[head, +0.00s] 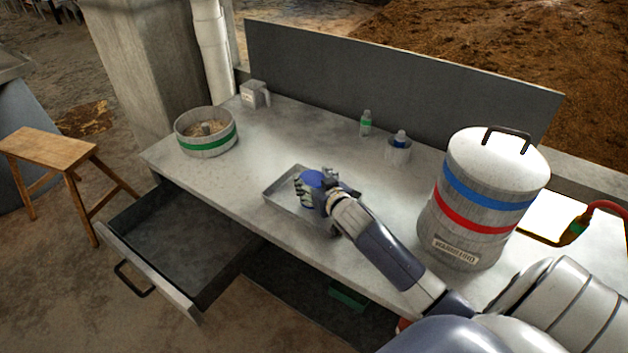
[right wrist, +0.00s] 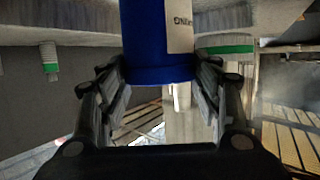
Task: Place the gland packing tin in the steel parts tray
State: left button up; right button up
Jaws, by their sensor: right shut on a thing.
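The gland packing tin is a blue cylinder with a pale label, large in the right wrist view (right wrist: 155,40) between the fingers. In the head view its blue top (head: 312,178) shows beside the gripper. My right gripper (head: 308,190) is shut on the tin and sits over the steel parts tray (head: 284,203), a shallow grey tray on the bench. The gripper and arm hide part of the tin and the tray's right side. I cannot tell whether the tin touches the tray floor. My left gripper is not in view.
A large drum (head: 470,215) with blue and red bands stands to the right. A green-banded tub (head: 206,143) stands at the left. A small bottle (head: 366,122) and a blue-capped container (head: 398,150) stand behind the tray. An open drawer (head: 180,245) juts out at the front left.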

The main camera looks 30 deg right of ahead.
jog(key=shift+r, duration=0.1)
jog(key=o, duration=1.3)
jog(key=v, duration=1.2)
jog(key=shift+b, duration=0.35)
jog(key=shift+a, duration=0.1)
